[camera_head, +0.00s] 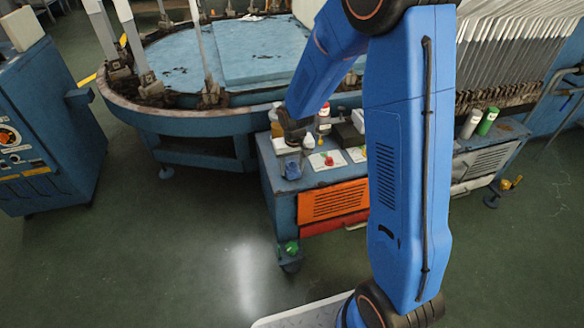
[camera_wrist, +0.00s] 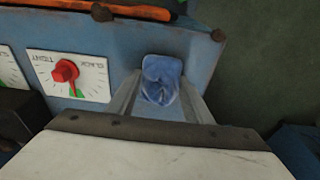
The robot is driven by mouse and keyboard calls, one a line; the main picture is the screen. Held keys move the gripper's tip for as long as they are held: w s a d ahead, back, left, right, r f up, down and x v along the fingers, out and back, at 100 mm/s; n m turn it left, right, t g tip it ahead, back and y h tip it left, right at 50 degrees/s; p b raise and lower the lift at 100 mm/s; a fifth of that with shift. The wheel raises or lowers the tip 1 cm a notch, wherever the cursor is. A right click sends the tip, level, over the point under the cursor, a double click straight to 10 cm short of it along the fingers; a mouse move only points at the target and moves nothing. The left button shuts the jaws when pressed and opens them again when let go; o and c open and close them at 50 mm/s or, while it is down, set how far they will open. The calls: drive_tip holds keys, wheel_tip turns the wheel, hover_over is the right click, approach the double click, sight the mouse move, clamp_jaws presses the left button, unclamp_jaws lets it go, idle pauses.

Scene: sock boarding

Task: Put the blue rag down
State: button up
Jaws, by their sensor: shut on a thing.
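The blue rag (camera_wrist: 161,80) is a crumpled bundle between the two fingers of my gripper (camera_wrist: 160,92) in the wrist view. My gripper is shut on it. In the head view the rag (camera_head: 291,168) shows at the front left corner of the blue bench top (camera_head: 275,178), below my wrist. I cannot tell whether the rag touches the bench top or hangs just above it.
A card with a red knob (camera_wrist: 65,72) lies beside the rag, and it also shows in the head view (camera_head: 328,161). The bench edge is close, with green floor (camera_head: 200,220) beyond.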

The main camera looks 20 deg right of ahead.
sight(293, 169)
drive_tip(key=shift+f, duration=0.15)
drive_tip(key=o, duration=1.1)
drive_tip(key=shift+s, duration=0.1)
drive_tip(key=shift+d, duration=0.1)
wheel_tip(293, 169, up, 12)
drive_tip(key=s, duration=0.2)
drive_tip(key=s+d+r+t, duration=0.2)
drive_tip(key=s+d+r, duration=0.2)
drive_tip(key=s+r, duration=0.95)
drive_tip(key=s+d+r+t, duration=0.1)
drive_tip(key=s+d, duration=0.1)
drive_tip(key=s, duration=1.5)
drive_tip(key=shift+s+d+r, duration=0.15)
drive_tip(key=shift+s+d, duration=0.05)
drive_tip(key=shift+d, duration=0.2)
